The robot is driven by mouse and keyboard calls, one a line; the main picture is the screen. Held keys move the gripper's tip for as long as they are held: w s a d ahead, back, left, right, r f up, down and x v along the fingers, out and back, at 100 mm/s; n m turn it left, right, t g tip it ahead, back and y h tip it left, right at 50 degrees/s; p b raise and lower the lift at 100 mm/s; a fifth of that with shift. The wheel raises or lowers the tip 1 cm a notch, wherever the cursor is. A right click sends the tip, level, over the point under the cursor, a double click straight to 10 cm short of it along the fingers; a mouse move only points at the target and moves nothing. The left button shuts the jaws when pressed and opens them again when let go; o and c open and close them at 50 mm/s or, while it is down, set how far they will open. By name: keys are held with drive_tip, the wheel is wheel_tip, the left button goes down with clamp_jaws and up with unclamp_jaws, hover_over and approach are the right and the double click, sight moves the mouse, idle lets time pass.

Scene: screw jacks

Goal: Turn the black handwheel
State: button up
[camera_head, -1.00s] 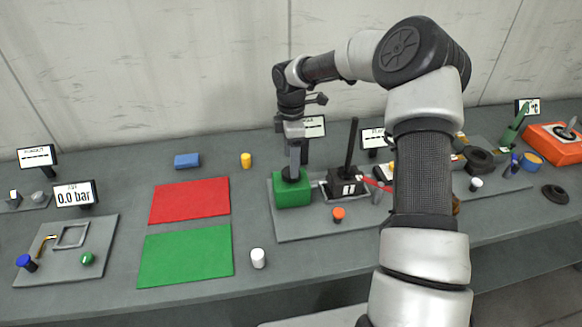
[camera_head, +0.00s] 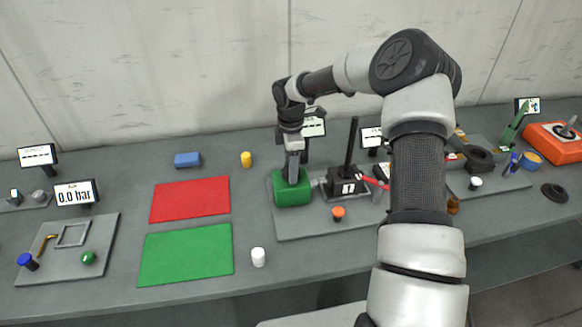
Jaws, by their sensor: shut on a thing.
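My gripper (camera_head: 293,179) points straight down onto the top of a green block (camera_head: 292,195) at the left end of a grey base plate (camera_head: 300,229). It is shut on a dark part there, taken to be the black handwheel, which the fingers and the small size hide almost wholly. Right of the green block, on the same plate, stands a black box (camera_head: 347,187) with a small white number display and an upright black post (camera_head: 352,145) behind it. An orange knob (camera_head: 338,213) sits in front of the box.
A red mat (camera_head: 190,200) and a green mat (camera_head: 187,253) lie to the left. A white cylinder (camera_head: 258,257) stands near the front edge; a yellow cylinder (camera_head: 246,159) and blue block (camera_head: 187,160) lie behind. My arm hides part of the table at right.

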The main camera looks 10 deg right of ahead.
drive_tip(key=shift+m, duration=0.4)
